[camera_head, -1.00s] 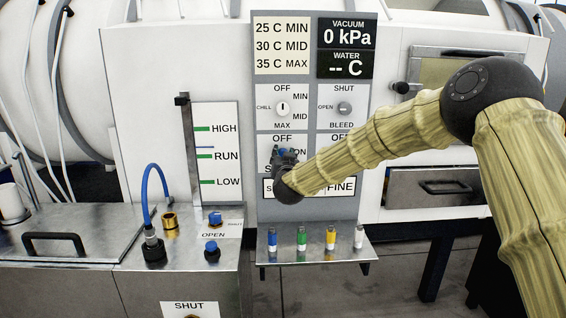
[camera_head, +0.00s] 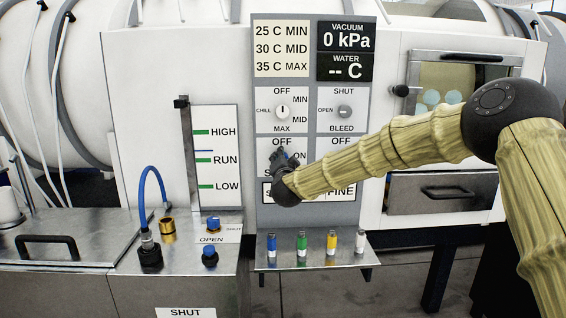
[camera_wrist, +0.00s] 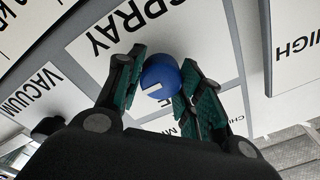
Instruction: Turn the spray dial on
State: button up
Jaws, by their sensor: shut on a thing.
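The spray dial is a round blue knob (camera_wrist: 160,73) with a white mark, set in the panel beside the word SPRAY in the wrist view. My gripper (camera_wrist: 162,82) has its dark green finger pads on either side of the knob and is shut on it. In the head view my gripper (camera_head: 281,158) is at the spray section of the panel, below OFF and left of ON. There it hides most of the dial and part of the SPRAY label.
The chill dial (camera_head: 282,111) and the bleed dial (camera_head: 345,111) sit just above. A shelf (camera_head: 312,257) with several coloured vials juts out below. A level gauge (camera_head: 215,158) stands to the left. A cabinet window (camera_head: 440,92) and a drawer (camera_head: 446,192) lie right, partly behind my arm.

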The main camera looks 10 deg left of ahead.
dwell(0.3)
jog(key=o, duration=1)
jog(key=s+d, duration=0.2)
jog(key=s, duration=0.9)
jog(key=shift+s+f, duration=0.25)
jog(key=shift+s, duration=0.15)
